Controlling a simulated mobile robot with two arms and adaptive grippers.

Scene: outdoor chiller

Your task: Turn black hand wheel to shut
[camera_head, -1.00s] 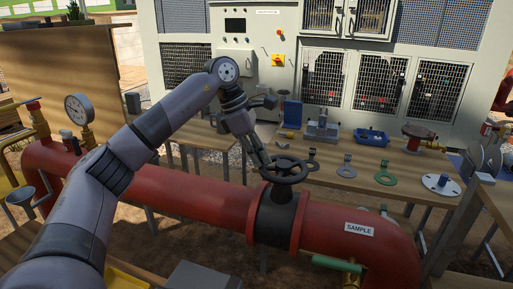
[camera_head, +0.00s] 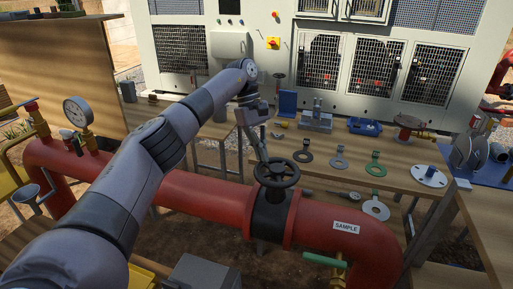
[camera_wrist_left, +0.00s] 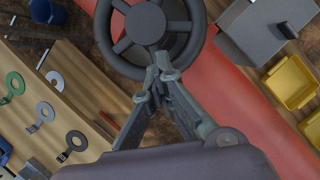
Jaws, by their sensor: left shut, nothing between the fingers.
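The black hand wheel (camera_head: 276,173) sits on top of a black valve body (camera_head: 268,217) in the red pipe. In the left wrist view the wheel (camera_wrist_left: 147,24) fills the top middle, with its spokes and round hub showing. My left gripper (camera_head: 262,156) comes down from above and behind the wheel. In the wrist view its fingertips (camera_wrist_left: 160,66) are together with nothing between them, and they overlap the near part of the rim. I cannot tell whether they touch it. My right gripper is not in view.
The red pipe (camera_head: 190,197) runs across the front and bends down at the right, by the SAMPLE label. A wooden table (camera_head: 335,180) behind the wheel holds gaskets, a blue tray (camera_head: 364,126) and a flange (camera_head: 429,175). A pressure gauge (camera_head: 77,111) stands at the left.

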